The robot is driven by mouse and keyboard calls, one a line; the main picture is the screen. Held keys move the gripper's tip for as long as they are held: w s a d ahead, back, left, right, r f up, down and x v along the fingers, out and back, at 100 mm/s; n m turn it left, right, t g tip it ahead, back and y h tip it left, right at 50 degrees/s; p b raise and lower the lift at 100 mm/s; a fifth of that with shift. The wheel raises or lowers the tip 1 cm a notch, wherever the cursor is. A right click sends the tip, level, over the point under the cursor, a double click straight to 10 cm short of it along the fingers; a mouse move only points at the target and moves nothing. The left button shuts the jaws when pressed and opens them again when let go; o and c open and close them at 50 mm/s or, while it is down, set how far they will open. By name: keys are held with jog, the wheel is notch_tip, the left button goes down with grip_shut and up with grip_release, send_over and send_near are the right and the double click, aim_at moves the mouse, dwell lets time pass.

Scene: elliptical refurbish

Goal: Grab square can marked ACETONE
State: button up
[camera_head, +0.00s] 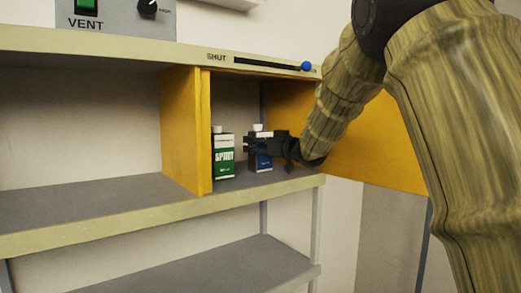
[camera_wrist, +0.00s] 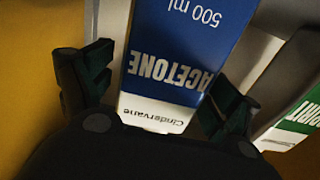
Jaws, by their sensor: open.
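The square ACETONE can (camera_head: 261,163), blue and white with a white cap, stands in the yellow-walled compartment. My gripper (camera_head: 258,143) reaches in from the right and hides part of it. In the wrist view the ACETONE can (camera_wrist: 170,62) shows its label upside down, between the two fingers of my gripper (camera_wrist: 166,82). The fingers are open, one on each side of the can; the left one has a visible gap to it, and I cannot tell whether the right one touches.
A green and white SPIRIT can (camera_head: 224,160) stands close to the left of the ACETONE can. A yellow divider (camera_head: 187,130) bounds the compartment at left, and a yellow panel (camera_head: 385,150) lies at right. The shelf's left part (camera_head: 80,204) is empty.

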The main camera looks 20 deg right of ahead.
jog(key=shift+w+f, duration=0.1)
jog(key=shift+c, duration=0.4)
jog(key=c, duration=1.4)
jog(key=shift+r, duration=0.25)
